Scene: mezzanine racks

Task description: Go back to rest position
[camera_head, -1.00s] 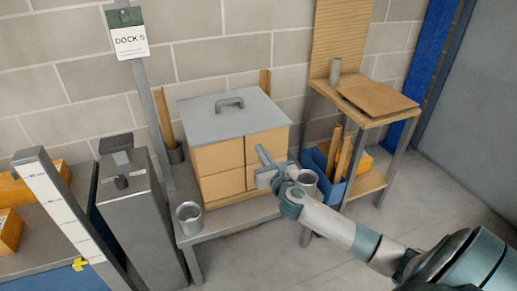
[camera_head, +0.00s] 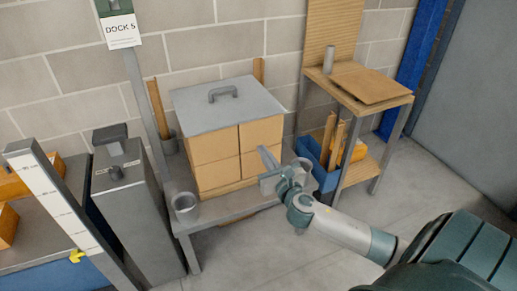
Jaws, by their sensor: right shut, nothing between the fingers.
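My right arm comes in from the lower right. Its gripper (camera_head: 266,160) is shut and empty, in front of the right side of a stack of cardboard boxes (camera_head: 215,161). I cannot tell whether it touches the boxes. A grey lid with a handle (camera_head: 229,108) lies on top of the stack, which stands on a low grey table (camera_head: 224,219). My left gripper is not in view.
A metal cup (camera_head: 185,208) stands at the table's left front, and another (camera_head: 302,170) shows partly behind my right arm. A grey cabinet (camera_head: 135,220) stands left. A wooden side stand (camera_head: 376,107) with a blue bin (camera_head: 318,167) stands right. Floor is clear in front.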

